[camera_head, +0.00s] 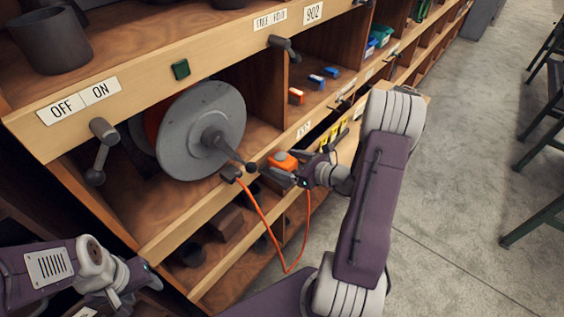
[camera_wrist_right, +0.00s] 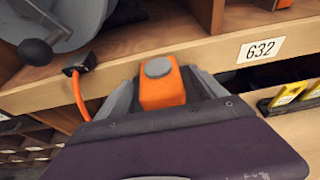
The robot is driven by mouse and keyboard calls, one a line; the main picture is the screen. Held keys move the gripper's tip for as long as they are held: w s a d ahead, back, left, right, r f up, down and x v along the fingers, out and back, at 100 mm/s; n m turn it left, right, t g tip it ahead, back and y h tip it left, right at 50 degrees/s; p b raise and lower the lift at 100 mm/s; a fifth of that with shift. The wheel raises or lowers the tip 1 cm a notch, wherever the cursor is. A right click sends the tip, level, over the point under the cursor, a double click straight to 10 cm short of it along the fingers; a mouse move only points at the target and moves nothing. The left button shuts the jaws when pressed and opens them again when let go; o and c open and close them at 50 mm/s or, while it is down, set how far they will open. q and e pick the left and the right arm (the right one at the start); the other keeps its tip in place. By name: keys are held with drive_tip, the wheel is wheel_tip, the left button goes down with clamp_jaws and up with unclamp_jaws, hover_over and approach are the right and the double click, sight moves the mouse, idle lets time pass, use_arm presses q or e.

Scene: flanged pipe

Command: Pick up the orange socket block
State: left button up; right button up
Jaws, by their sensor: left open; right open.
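The orange socket block (camera_head: 283,160) with a grey round cap sits at the shelf's front edge, right of the grey reel. In the right wrist view the block (camera_wrist_right: 163,88) lies between the two open fingers of my right gripper (camera_wrist_right: 160,92). I cannot tell whether the fingers touch it. In the head view my right gripper (camera_head: 290,172) reaches it from the right. My left gripper (camera_head: 148,276) is at the lower left, away from the block and partly seen; it is open.
A grey cable reel (camera_head: 201,130) with a crank stands left of the block. An orange cable (camera_head: 264,226) hangs in a loop below a black plug (camera_head: 231,173). The wooden shelf edge (camera_head: 190,217) runs close by. Small coloured blocks (camera_head: 297,96) lie in the compartment behind.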

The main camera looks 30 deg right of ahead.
sight(285, 158)
drive_tip(key=shift+x, duration=1.15)
clamp_jaws()
drive_tip(key=shift+r, duration=0.1)
drive_tip(key=r, duration=0.4)
drive_tip(key=shift+s+d+r, duration=0.2)
drive_tip(key=shift+d, duration=0.15)
drive_tip(key=s+d+r, duration=0.6)
drive_tip(key=s+d, duration=0.1)
drive_tip(key=s, duration=0.1)
drive_tip(key=shift+d+r, duration=0.2)
drive_tip(key=shift+r, duration=0.05)
